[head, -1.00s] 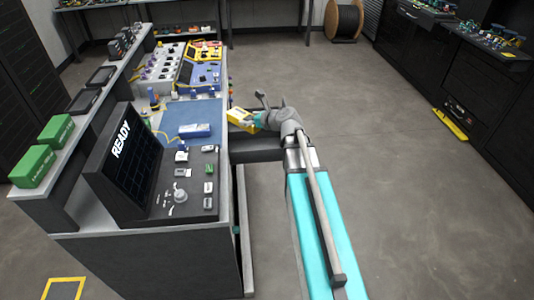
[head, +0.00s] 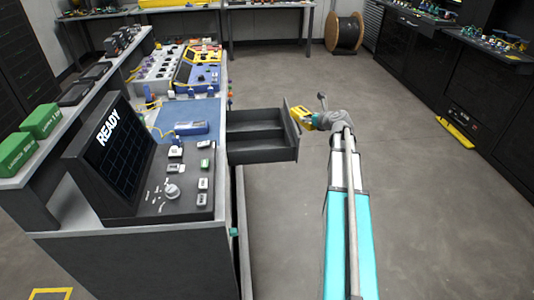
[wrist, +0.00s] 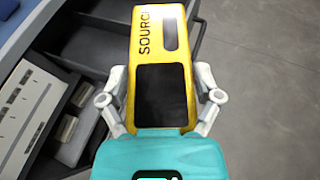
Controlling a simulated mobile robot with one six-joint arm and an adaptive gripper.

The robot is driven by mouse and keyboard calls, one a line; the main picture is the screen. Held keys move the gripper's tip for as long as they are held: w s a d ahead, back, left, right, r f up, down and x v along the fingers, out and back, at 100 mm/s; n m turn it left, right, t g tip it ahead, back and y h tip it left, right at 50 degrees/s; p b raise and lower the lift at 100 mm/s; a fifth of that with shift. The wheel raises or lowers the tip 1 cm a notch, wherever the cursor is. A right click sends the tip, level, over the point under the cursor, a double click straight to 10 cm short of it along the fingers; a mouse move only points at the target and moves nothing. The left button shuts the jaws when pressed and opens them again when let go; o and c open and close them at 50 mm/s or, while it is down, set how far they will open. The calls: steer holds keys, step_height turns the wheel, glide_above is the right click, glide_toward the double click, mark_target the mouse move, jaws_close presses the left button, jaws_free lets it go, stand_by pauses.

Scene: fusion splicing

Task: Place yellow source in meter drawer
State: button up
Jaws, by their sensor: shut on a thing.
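The yellow source (wrist: 160,55), with a dark screen and the word SOURCE on it, is between the fingers of my gripper (wrist: 160,95) in the wrist view. In the head view the yellow source (head: 303,117) sits at the end of my arm, held by my gripper (head: 312,120), beside the drawer's right front corner. The drawer (head: 292,132) is pulled out from the bench's right side. It is dark, open-topped and divided into compartments, and its visible inside looks empty. In the wrist view part of the drawer (wrist: 85,42) shows behind and left of the source.
The bench (head: 120,240) carries a READY monitor (head: 110,140), a blue mat with a blue-white device (head: 191,128), and a yellow-blue instrument (head: 197,75). Green boxes (head: 40,120) stand on the shelf. The floor right of my arm is open.

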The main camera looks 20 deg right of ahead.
steer(key=w+a+f+b, duration=0.6)
steer(key=w+f+b, duration=0.3)
steer(key=w, duration=0.2)
steer(key=shift+w+a, duration=0.15)
steer(key=shift+w, duration=0.15)
stand_by(0.4)
steer(key=shift+f, duration=0.1)
steer(key=shift+w+a+f+b, duration=0.1)
steer(key=shift+w+f+b, duration=0.1)
steer(key=shift+f+b, duration=0.85)
steer(key=shift+w+a+f+b, duration=0.1)
steer(key=shift+w+f+b, duration=0.05)
steer(key=shift+f+b, duration=0.8)
steer(key=shift+f+b, duration=0.4)
steer(key=shift+b, duration=0.15)
